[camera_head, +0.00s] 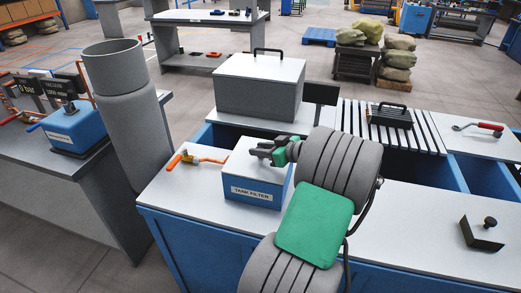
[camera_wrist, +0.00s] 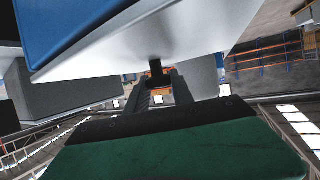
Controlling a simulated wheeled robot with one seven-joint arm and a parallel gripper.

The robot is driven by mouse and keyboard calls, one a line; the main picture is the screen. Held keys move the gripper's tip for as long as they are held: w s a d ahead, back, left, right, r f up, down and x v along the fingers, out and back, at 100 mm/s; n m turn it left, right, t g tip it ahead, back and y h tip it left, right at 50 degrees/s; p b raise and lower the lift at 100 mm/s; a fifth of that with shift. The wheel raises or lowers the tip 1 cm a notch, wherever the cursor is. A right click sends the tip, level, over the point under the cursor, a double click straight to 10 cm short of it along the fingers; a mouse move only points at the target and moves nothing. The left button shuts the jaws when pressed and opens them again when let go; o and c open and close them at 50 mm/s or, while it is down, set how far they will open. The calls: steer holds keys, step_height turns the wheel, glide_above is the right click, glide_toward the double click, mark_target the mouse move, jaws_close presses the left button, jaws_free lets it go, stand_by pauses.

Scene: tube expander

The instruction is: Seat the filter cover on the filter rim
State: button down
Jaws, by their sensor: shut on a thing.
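The blue tank filter (camera_head: 252,193), labelled "TANK FILTER", stands on the white bench top. A white filter cover (camera_head: 243,163) lies over its top in the head view. My gripper (camera_head: 262,152) is above the cover, shut on its dark handle. In the wrist view the fingers (camera_wrist: 160,86) close around the black handle (camera_wrist: 155,68) on the white cover (camera_wrist: 190,40). The blue filter body (camera_wrist: 75,25) shows at the upper left there, close against the cover's edge. The rim is hidden, so I cannot tell whether a gap remains.
An orange-handled valve (camera_head: 192,160) lies left of the filter. A grey box (camera_head: 258,88) with a black handle stands behind. A thick grey pipe (camera_head: 130,115) rises at the left. A black-handled block (camera_head: 391,117) sits on the slatted rack, and a dark bracket (camera_head: 481,235) lies front right.

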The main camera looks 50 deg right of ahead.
steer(key=shift+f+b, duration=0.35)
steer(key=shift+b, duration=0.3)
stand_by(0.4)
steer(key=c, duration=1)
jaws_free()
steer(key=shift+r, duration=0.1)
steer(key=o, duration=0.4)
steer(key=o, duration=0.4)
steer(key=shift+o, duration=0.2)
steer(key=shift+o, duration=0.8)
